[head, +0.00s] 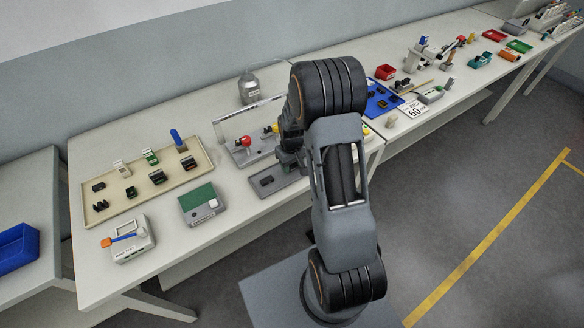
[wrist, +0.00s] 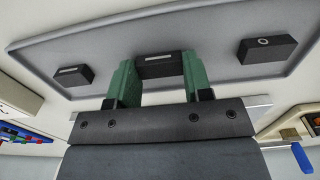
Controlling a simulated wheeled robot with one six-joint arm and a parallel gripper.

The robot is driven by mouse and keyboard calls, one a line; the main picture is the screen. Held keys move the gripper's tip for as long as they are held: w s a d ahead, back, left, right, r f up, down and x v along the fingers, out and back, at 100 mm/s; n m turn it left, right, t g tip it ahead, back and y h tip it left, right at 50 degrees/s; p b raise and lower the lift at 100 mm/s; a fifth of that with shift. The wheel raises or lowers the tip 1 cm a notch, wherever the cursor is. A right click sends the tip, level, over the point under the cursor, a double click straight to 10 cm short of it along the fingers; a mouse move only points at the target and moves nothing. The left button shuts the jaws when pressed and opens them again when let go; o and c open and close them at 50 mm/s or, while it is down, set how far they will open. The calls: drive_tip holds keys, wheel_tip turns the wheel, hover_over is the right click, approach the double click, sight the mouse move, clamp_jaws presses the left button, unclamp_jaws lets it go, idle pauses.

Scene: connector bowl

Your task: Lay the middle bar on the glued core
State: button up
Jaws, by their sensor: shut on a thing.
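My gripper (wrist: 158,75) has two green fingers and is shut on a small dark bar (wrist: 158,64) with a pale stripe, the middle one of three dark pieces at a grey tray (wrist: 215,38). I cannot tell whether the bar is clear of the tray. One dark piece (wrist: 72,75) with a pale stripe lies to the left, and one (wrist: 267,48) with a pale ring lies to the right. I cannot tell which piece is the glued core. In the head view, the grey tray (head: 284,183) shows beside my arm, which hides my fingers.
A beige tray (head: 140,201) with several small parts stands at the left. A grey device with a green top (head: 198,197) and a white device (head: 130,240) stand near the front edge. A clear-topped fixture with a red knob (head: 245,141) stands behind the grey tray.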

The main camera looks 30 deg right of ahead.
sight(292, 167)
drive_tip(key=shift+r+p, duration=1.5)
drive_tip(key=shift+r, duration=0.9)
drive_tip(key=shift+s+f, duration=0.1)
drive_tip(key=shift+f, duration=0.05)
